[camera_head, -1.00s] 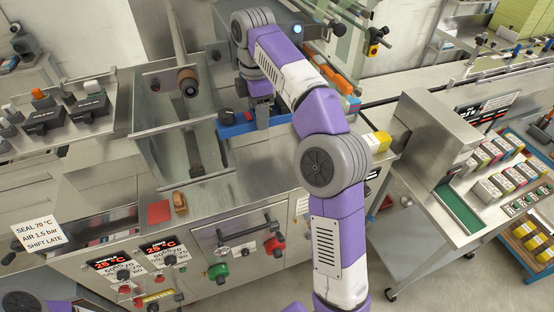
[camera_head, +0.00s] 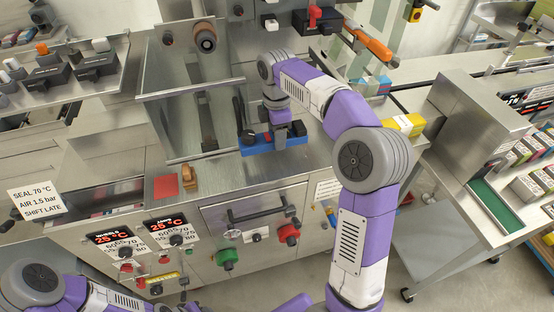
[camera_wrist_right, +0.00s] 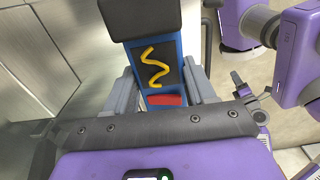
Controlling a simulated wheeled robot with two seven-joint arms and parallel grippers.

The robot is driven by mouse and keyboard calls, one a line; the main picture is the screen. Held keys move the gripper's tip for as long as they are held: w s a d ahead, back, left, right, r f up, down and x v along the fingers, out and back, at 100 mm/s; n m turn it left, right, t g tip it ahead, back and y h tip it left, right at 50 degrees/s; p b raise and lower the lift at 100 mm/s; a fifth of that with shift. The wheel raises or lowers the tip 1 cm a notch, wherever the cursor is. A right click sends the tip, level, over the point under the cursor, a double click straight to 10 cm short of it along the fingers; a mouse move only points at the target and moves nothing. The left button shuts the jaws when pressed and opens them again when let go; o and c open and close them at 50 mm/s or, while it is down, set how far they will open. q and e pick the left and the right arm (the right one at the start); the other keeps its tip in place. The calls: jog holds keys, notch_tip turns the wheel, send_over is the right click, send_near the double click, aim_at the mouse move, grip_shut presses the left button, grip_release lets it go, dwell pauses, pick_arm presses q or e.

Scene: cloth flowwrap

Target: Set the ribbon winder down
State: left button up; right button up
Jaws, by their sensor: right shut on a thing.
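The ribbon winder (camera_head: 257,146) is a blue piece with a dark knob at its left end. It is over the steel machine deck (camera_head: 225,168), just right of the open trough; whether it touches the deck I cannot tell. My right gripper (camera_head: 279,124) is shut on it from above and hides part of it. In the right wrist view the winder (camera_wrist_right: 177,75) is between the fingers of my right gripper (camera_wrist_right: 165,98), with a black panel, a yellow squiggle and a red patch below. My left arm shows at the lower left, but its gripper is not in view.
A red square (camera_head: 166,187) and a brown wooden piece (camera_head: 189,178) lie on the deck to the left. The trough (camera_head: 192,100) has a roller (camera_head: 205,38) above it. A yellow-and-white pack (camera_head: 405,124) is at the right. Deck between the wooden piece and the winder looks clear.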

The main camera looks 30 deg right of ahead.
aim_at(277, 161)
notch_tip(277, 161, down, 8)
jog(key=shift+f+b, duration=0.1)
jog(key=shift+b, duration=1.05)
jog(key=o, duration=1.5)
jog(key=shift+c, duration=0.2)
jog(key=shift+o, duration=0.3)
jog(key=shift+r, duration=0.25)
notch_tip(277, 161, up, 12)
jog(key=p, duration=0.4)
jog(key=shift+f, duration=0.1)
